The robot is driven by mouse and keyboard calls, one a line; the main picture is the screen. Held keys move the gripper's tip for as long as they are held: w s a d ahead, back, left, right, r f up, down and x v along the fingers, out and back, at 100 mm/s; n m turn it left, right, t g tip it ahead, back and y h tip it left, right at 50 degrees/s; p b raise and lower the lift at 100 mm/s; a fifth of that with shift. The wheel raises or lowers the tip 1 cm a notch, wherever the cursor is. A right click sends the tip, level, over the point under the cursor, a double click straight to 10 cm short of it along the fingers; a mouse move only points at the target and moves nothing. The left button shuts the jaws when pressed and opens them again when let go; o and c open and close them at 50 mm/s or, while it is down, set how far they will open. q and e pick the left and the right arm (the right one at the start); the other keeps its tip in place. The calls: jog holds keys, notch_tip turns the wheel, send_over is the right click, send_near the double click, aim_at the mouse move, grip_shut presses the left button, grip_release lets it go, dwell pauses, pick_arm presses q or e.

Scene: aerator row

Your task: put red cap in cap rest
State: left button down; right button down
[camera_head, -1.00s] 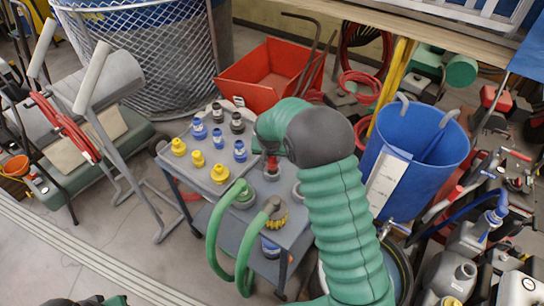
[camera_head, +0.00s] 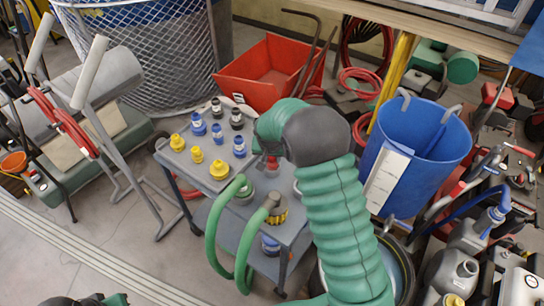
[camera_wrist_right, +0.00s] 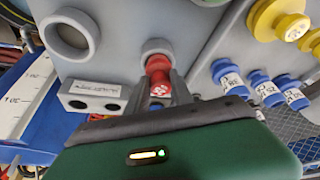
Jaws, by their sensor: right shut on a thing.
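My right gripper (camera_wrist_right: 165,92) is shut on the red cap (camera_wrist_right: 158,76), which sits between its two fingers. The cap's far end is at the mouth of a small grey round holder (camera_wrist_right: 158,46) on the cart top; I cannot tell how deep it sits or if this holder is the cap rest. In the head view the red cap (camera_head: 272,162) shows just left of my dark wrist, above the grey cart (camera_head: 222,190). My right arm hides part of the cart's right side.
Yellow caps (camera_head: 218,170) and blue caps (camera_head: 198,126) stand on the cart's left half. A green hose (camera_head: 215,235) loops over its front. A grey block with two holes (camera_wrist_right: 93,96) is beside the holder. A blue bin (camera_head: 415,150) stands right of my arm.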

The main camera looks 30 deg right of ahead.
jog(key=shift+f+b, duration=0.5)
jog(key=shift+f, duration=0.3)
jog(key=c, duration=1)
grip_release()
jog(key=shift+c, duration=0.2)
jog(key=shift+r, duration=0.1)
jog(key=p+v, duration=0.2)
jog(key=v, duration=1.5)
jog(key=s+a+f+n+y+p, duration=0.1)
jog(key=s+a+f+n+p, duration=0.1)
jog(key=s+a, duration=0.4)
jog(key=s+a+f+n+g+y+p, duration=0.1)
jog(key=s+a+n, duration=0.4)
jog(key=s, duration=0.7)
notch_tip(320, 180, down, 2)
jog(key=shift+a+f+n+y+p, duration=0.1)
jog(key=shift+a+n+y+p, duration=0.3)
jog(key=shift+p, duration=0.3)
